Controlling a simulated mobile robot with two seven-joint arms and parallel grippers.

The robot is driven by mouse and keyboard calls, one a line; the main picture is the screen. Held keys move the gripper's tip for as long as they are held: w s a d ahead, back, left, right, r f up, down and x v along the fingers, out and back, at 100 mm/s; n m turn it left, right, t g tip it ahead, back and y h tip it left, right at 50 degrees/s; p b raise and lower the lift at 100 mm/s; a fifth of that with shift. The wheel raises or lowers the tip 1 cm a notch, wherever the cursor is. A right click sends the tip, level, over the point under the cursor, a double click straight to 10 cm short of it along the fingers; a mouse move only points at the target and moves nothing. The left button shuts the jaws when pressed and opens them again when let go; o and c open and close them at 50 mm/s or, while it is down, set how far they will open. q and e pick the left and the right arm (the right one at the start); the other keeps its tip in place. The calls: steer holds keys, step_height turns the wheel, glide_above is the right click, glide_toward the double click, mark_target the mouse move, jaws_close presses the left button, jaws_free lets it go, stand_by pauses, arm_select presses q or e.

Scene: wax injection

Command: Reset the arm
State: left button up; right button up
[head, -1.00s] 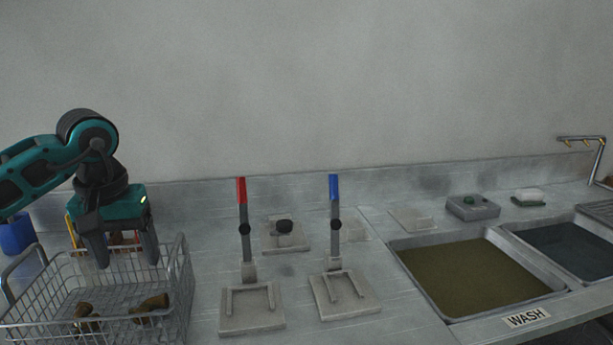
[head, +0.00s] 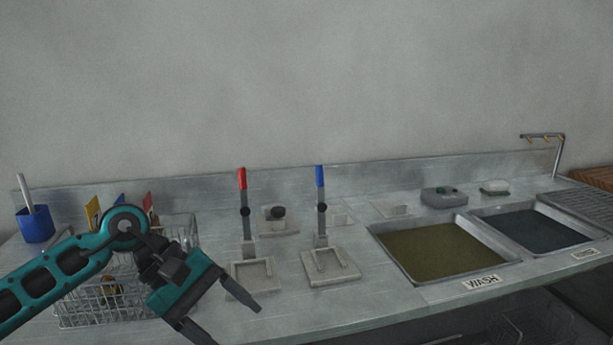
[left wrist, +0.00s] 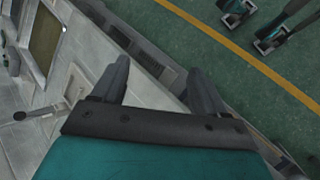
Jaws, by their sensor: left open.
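My left arm comes in from the left in the head view, in front of the wire basket. Its gripper (head: 224,316) points down and to the right, near the table's front edge. The jaws are open with nothing between them. In the left wrist view the two fingers (left wrist: 158,85) are apart and empty, over the table's edge with the green floor beyond. My right gripper is not in the head view.
A wire basket (head: 92,314) with brown pieces stands behind my left arm. A red-handled lever (head: 242,180) and a blue-handled lever (head: 320,177) stand upright mid-table. The wash basin (head: 432,252) and a dark basin (head: 530,230) are at right. A blue cup (head: 36,226) stands far left.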

arm_select(q)
steer(key=s+d+r+n+t+h+p, duration=0.1)
steer(key=d+r+n+t+h, duration=0.15)
steer(key=d+n+h, duration=0.55)
steer(key=s+d+r+n+t+h+p, duration=0.1)
steer(key=s+d+r+n+t+h, duration=0.2)
steer(key=n, duration=0.8)
steer(key=w+a+f+n+t+y+p, duration=0.1)
steer(key=a+f+n+t+y, duration=0.6)
steer(key=n, duration=0.9)
steer(key=a+f+n+t+y, duration=0.55)
steer(key=f+n, duration=0.25)
steer(key=n, duration=0.9)
steer(key=s+a+f+n+g+y, duration=0.2)
steer(key=s+f+n+g, duration=0.1)
steer(key=s+f+n, duration=0.2)
steer(key=s+a+f+n+g+y, duration=0.2)
steer(key=s+f+n, duration=0.3)
steer(key=f, duration=0.3)
steer(key=shift+s+a+n+g+y+p, duration=0.35)
steer(key=shift+s+n+g+y, duration=0.15)
steer(key=shift+g, duration=0.2)
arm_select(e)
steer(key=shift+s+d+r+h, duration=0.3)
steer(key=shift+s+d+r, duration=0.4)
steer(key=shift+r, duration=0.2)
